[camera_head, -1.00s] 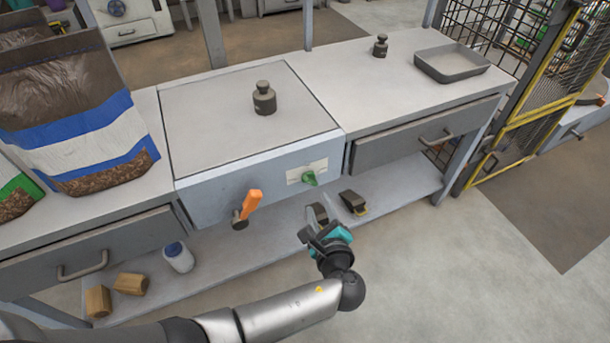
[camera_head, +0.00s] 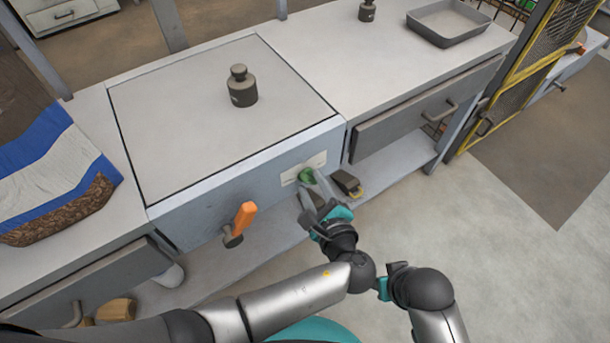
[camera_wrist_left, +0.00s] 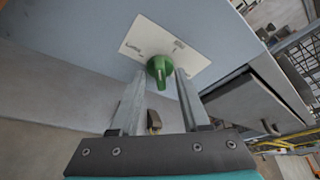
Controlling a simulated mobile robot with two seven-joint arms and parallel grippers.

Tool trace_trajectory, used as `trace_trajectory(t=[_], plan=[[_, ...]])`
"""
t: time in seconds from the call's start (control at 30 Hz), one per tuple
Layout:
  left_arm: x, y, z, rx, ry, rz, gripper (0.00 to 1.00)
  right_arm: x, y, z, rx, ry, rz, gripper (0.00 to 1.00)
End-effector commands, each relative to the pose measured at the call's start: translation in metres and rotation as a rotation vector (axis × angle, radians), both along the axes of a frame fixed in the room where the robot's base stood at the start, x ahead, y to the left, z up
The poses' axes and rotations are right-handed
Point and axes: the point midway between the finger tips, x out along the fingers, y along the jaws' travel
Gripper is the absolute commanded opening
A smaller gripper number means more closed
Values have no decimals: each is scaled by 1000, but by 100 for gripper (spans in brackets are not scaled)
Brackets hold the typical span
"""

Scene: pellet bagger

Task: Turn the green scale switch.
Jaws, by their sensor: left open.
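The green scale switch (camera_head: 306,175) sits on a pale plate on the front of the blue-grey scale body. In the left wrist view the switch (camera_wrist_left: 160,70) shows with its handle pointing down. My left gripper (camera_head: 317,190) is at the scale front. Its two open fingers (camera_wrist_left: 157,92) stand on either side of the switch handle in the left wrist view. I cannot tell whether either finger touches it. My right arm shows at the lower right of the head view, but its fingertips cannot be made out.
An orange-handled lever (camera_head: 243,220) sticks out of the scale front, left of the switch. A dark weight (camera_head: 242,86) stands on the scale top. A grey drawer (camera_head: 425,110) is to the right. A shelf (camera_head: 215,265) runs below.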

Motion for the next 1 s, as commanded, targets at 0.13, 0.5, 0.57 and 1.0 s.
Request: trace_trajectory(t=[0.13,0.5,0.57,1.0], plan=[[-2,-2,-1,0,1,-1,46,0,0,2,-1,-1,0,46],[-2,-2,-1,0,1,-1,32,0,0,3,0,-2,0,46],[-2,-2,-1,0,1,-1,25,0,0,3,0,-2,0,46],[-2,-2,-1,0,1,-1,0,0,0,2,0,-2,0,46]])
